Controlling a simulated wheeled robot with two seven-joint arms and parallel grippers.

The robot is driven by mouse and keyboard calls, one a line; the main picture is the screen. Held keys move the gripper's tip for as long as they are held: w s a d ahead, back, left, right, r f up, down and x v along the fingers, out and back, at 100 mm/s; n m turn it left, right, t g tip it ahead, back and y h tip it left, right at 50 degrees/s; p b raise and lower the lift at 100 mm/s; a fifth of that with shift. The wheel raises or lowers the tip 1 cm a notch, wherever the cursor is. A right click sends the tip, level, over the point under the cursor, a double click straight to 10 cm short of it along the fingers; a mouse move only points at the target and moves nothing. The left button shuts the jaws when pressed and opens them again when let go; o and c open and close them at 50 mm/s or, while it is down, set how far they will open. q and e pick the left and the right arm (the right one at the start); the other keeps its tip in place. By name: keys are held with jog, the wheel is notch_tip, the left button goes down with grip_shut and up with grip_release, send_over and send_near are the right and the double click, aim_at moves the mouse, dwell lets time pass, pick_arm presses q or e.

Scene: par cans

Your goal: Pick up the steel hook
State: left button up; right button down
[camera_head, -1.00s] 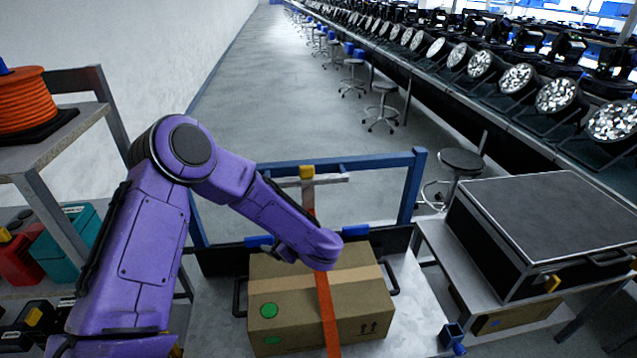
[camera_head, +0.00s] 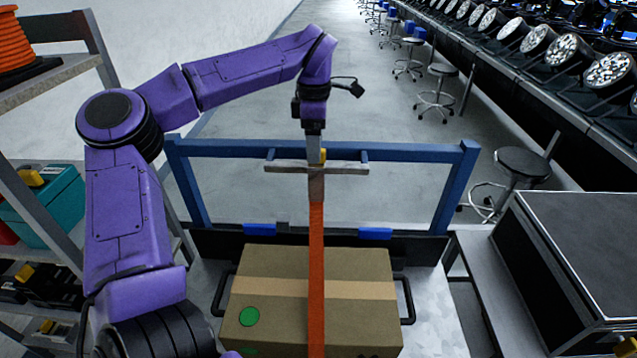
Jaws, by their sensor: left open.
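An orange strap (camera_head: 316,235) runs up over the cardboard box to a grey metal crosspiece (camera_head: 345,169) at the blue rail. I take this metal piece to be the steel hook; its exact shape is hard to tell. A small yellow part (camera_head: 323,155) shows just above it, partly hidden by my gripper. My left gripper (camera_head: 314,150) points down from above, directly over the middle of the crosspiece. It is open, and its fingertips overlap the top of the metal piece in the picture; contact cannot be told. My right gripper is not in view.
The cardboard box (camera_head: 270,265) stands on a grey cart with a blue rail frame (camera_head: 410,153) behind it. A shelf (camera_head: 50,80) with an orange cable reel (camera_head: 14,45) is at left. A black case (camera_head: 585,250) and a stool (camera_head: 522,162) are at right.

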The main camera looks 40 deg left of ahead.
aim_at(315, 172)
pick_arm(q)
notch_tip(315, 172, down, 6)
jog(key=shift+w+r+p, duration=0.1)
jog(key=shift+w+p, duration=0.05)
jog(key=shift+p, duration=0.25)
jog(key=shift+d, duration=0.1)
grip_shut()
jog(key=shift+r, duration=0.1)
